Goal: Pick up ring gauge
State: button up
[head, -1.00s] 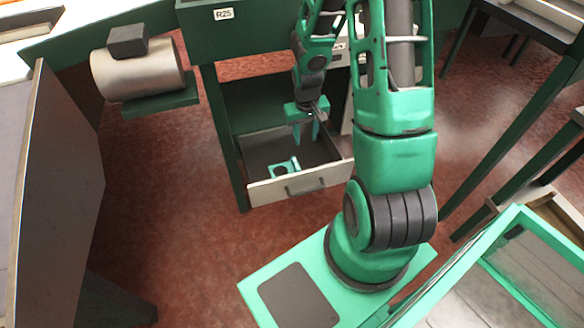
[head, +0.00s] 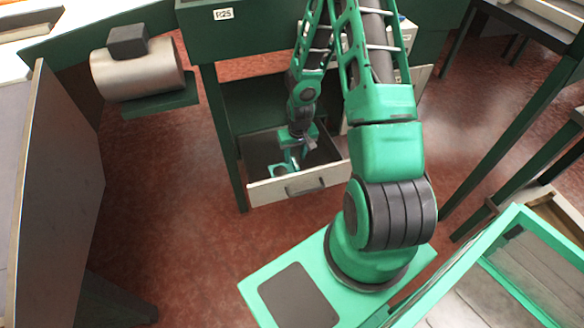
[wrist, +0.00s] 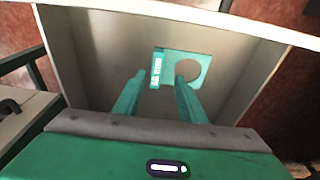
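The ring gauge is a teal plate with a round hole and a raised, marked block along one side. It lies in the open drawer, and the wrist view shows it (wrist: 172,54) near the middle of the drawer floor. In the head view the gauge (head: 279,170) is partly hidden by my gripper (head: 295,160). My gripper is open, with its fingers (wrist: 159,76) pointing down into the drawer. In the wrist view one finger is left of the marked block and the other overlaps the plate beside the hole. I cannot tell whether they touch it.
A metal cylinder (head: 140,75) stands out at left. Red floor (head: 175,225) is clear in front.

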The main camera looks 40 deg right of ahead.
aim_at(296, 164)
jog(key=shift+w+d+f, duration=0.1)
jog(key=shift+d+f, duration=0.05)
jog(key=shift+f, duration=0.7)
jog(key=shift+w+d+f, duration=0.1)
jog(key=shift+f, duration=0.7)
jog(key=shift+w+d+f, duration=0.1)
jog(key=shift+d+f, duration=0.05)
jog(key=shift+f, duration=0.7)
grip_shut()
